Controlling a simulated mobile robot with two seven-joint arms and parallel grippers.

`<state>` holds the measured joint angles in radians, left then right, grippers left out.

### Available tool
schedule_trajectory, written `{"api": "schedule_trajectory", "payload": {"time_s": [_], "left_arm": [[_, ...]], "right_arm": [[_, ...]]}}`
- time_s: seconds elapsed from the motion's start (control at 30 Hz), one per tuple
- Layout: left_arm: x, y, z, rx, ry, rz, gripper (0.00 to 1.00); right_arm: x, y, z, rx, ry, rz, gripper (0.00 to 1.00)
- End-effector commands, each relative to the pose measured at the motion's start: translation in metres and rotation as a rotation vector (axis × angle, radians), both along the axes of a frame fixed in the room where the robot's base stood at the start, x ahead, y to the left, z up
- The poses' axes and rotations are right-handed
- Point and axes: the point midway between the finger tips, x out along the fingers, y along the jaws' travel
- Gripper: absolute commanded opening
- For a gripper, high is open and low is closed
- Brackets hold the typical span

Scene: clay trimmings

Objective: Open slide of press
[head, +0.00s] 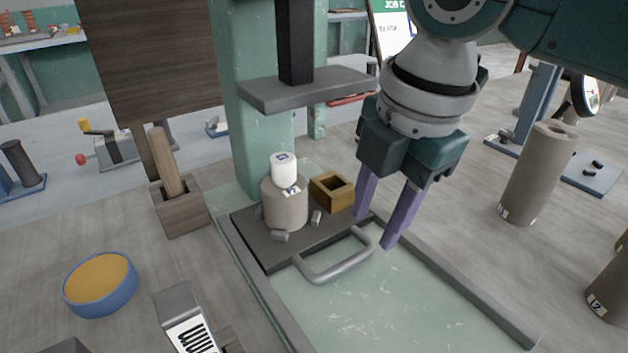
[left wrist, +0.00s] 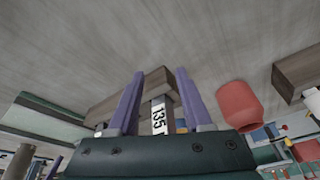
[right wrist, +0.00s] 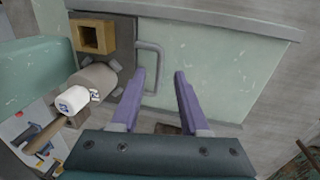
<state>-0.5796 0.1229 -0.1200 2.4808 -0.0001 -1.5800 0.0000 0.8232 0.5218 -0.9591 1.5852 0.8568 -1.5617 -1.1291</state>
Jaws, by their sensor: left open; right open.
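The press (head: 255,130) is a pale green frame with a grey pressing plate (head: 305,88) above its bed. Its slide (head: 300,245) is a dark flat plate between two grey rails, at the rear of the green bed. A grey loop handle (head: 337,268) is on the slide's front edge; it also shows in the right wrist view (right wrist: 159,62). My right gripper (head: 381,224) is open and empty, just right of the handle, with its fingers pointing down. In the right wrist view the handle is close to the left finger. My left gripper (left wrist: 158,72) is open, outside the head view.
A clay cylinder (head: 285,208) with a white pot (head: 284,168) on top and a brass square box (head: 332,192) stand on the slide. A blue-rimmed dish (head: 100,284) and a wooden block with handle (head: 182,205) stand left. The bed ahead of the handle is clear.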

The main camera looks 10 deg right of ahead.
Motion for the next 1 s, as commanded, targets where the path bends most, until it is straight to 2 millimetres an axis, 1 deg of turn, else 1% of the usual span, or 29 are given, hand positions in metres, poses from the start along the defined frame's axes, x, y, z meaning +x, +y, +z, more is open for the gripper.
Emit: {"api": "schedule_trajectory", "payload": {"time_s": [0.03, 0.1, 0.23, 0.4, 0.63, 0.67, 1.0], "left_arm": [[0.0, 0.0, -0.005, 0.0, 0.0, 0.0, 0.5], [0.0, 0.0, -0.008, 0.0, 0.0, 0.0, 0.5], [0.0, 0.0, -0.012, 0.0, 0.0, 0.0, 0.5], [0.0, 0.0, -0.013, 0.0, 0.0, 0.0, 0.5], [0.0, 0.0, -0.013, 0.0, 0.0, 0.001, 0.5], [0.0, 0.0, -0.013, -0.001, 0.001, 0.001, 0.5], [0.0, -0.001, -0.013, -0.005, 0.001, 0.004, 0.5]], "right_arm": [[0.001, 0.001, -0.013, -0.001, 0.003, 0.0, 0.45], [0.003, 0.002, -0.025, 0.0, 0.003, -0.001, 0.45], [0.007, 0.003, -0.042, 0.0, 0.0, 0.0, 0.45], [0.008, 0.004, -0.051, 0.0, -0.001, 0.0, 0.45], [0.009, 0.004, -0.051, 0.001, -0.002, 0.001, 0.45], [0.009, 0.004, -0.051, 0.001, -0.002, 0.001, 0.42], [0.009, 0.003, -0.051, 0.001, -0.002, 0.0, 0.04]]}}
